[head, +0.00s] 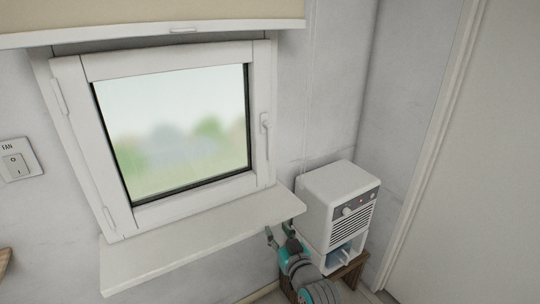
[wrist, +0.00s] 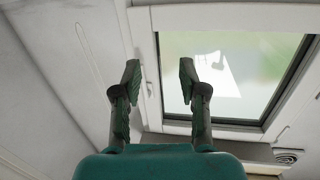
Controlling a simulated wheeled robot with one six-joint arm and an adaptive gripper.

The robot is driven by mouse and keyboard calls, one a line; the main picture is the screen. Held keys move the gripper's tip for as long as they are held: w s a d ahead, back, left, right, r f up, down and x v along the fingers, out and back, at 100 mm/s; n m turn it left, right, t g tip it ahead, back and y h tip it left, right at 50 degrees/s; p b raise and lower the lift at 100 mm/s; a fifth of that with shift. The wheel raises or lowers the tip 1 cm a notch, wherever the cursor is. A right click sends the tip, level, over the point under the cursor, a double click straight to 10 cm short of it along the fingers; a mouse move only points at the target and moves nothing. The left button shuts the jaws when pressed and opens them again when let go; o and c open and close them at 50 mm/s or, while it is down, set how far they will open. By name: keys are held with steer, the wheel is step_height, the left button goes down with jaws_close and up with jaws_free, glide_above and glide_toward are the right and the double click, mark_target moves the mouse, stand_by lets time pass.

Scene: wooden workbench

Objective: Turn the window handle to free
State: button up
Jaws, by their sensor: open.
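The window handle (head: 266,138) is a slim white lever on the right side of the white window frame (head: 262,80). Its lever hangs straight down from its small mounting plate, and the window sash looks closed in the frame. My gripper (head: 279,230) is open and empty, below and slightly right of the handle, near the right end of the sill. In the wrist view my gripper's two dark green fingers (wrist: 158,75) stand apart in front of the window's frame edge. A small pale part of the handle (wrist: 149,88) shows between them, with nothing touching it that I can see.
The white sill (head: 190,244) juts out below the window. A white box appliance (head: 325,200) with a knob and grille stands on a brown stool right of my gripper. A beige blind (head: 140,18) hangs above. A fan switch (head: 16,160) is on the left wall.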

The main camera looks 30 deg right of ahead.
glide_toward(271, 143)
steer(key=shift+t, duration=0.3)
steer(key=w, duration=0.3)
steer(key=w+d, duration=0.1)
steer(key=w, duration=0.6)
steer(key=shift+w+d+f, duration=0.3)
steer(key=shift+w+d, duration=0.05)
steer(key=shift+d, duration=0.05)
steer(key=shift+c, duration=0.2)
jaws_close()
